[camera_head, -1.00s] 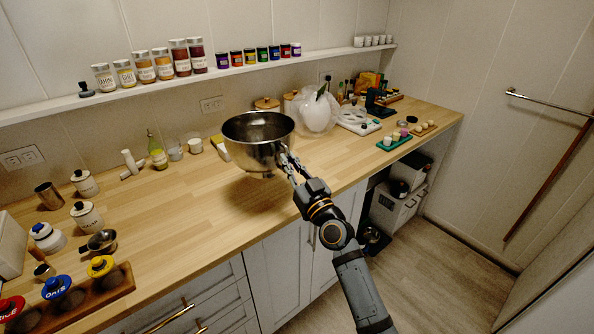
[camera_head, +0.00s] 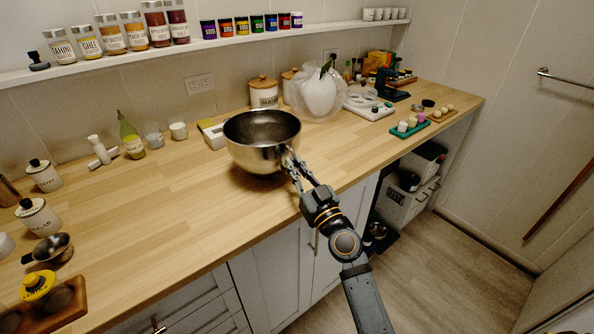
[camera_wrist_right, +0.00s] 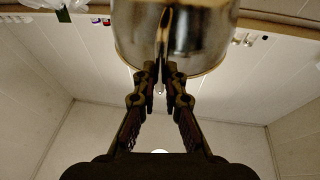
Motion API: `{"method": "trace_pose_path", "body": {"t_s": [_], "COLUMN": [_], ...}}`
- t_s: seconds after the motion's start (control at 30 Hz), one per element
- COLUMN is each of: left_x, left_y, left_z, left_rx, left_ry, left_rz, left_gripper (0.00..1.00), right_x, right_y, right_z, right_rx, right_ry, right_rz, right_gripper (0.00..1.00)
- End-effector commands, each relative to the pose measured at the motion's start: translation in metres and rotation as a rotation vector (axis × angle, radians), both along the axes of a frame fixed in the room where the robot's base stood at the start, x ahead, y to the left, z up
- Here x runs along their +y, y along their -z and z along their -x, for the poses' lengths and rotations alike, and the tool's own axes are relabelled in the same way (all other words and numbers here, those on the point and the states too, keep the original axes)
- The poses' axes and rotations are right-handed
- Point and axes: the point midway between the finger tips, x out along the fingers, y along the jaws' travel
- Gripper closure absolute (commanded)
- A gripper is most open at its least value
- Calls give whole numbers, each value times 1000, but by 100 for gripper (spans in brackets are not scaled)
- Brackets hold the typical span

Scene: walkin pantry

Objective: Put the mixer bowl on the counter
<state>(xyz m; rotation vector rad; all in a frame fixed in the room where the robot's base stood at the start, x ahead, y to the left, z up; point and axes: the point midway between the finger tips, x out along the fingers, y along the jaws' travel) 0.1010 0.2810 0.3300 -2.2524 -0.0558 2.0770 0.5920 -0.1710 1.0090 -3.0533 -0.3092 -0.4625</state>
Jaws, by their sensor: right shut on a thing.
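The mixer bowl (camera_head: 262,150), a shiny steel bowl, is upright over the middle of the wooden counter (camera_head: 190,205). A dark shadow shows under it, and I cannot tell whether its base touches the wood. My right gripper (camera_head: 291,167) is shut on the bowl's near right side. In the right wrist view the two fingertips (camera_wrist_right: 163,78) meet at the bowl's wall (camera_wrist_right: 205,38), which fills the top middle. The bowl's inside is dark and looks empty. My left gripper is out of view.
Behind the bowl are a lidded canister (camera_head: 264,93), a white scale-like item (camera_head: 213,134) and a white pitcher in clear wrap (camera_head: 319,95). A green tray (camera_head: 410,129) lies to the right. Jars and a metal cup (camera_head: 53,249) are at left.

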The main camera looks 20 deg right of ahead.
Motion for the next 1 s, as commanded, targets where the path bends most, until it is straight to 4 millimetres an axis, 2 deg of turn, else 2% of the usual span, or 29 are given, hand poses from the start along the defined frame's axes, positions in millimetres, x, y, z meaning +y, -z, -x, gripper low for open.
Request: {"method": "trace_pose_path", "body": {"t_s": [0.13, 0.3, 0.33, 0.5, 0.83, 1.0], "left_x": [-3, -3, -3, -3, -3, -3], "left_y": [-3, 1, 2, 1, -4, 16], "left_z": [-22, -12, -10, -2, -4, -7], "left_rx": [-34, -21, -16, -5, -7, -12], "left_ry": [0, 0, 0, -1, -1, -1], "left_rz": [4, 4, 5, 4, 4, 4], "left_gripper": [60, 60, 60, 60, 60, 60], "right_x": [1, 0, 1, 1, 0, -5], "right_y": [2, 5, 7, 6, 1, 19], "right_z": [0, 0, 0, 0, 0, 30], "right_rx": [7, 5, 11, 10, 9, 11], "right_ry": [-2, -1, -2, -2, -2, -1], "right_rz": [1, 0, 3, 3, 2, 5], "right_gripper": [100, 100, 89, 68, 68, 68]}}
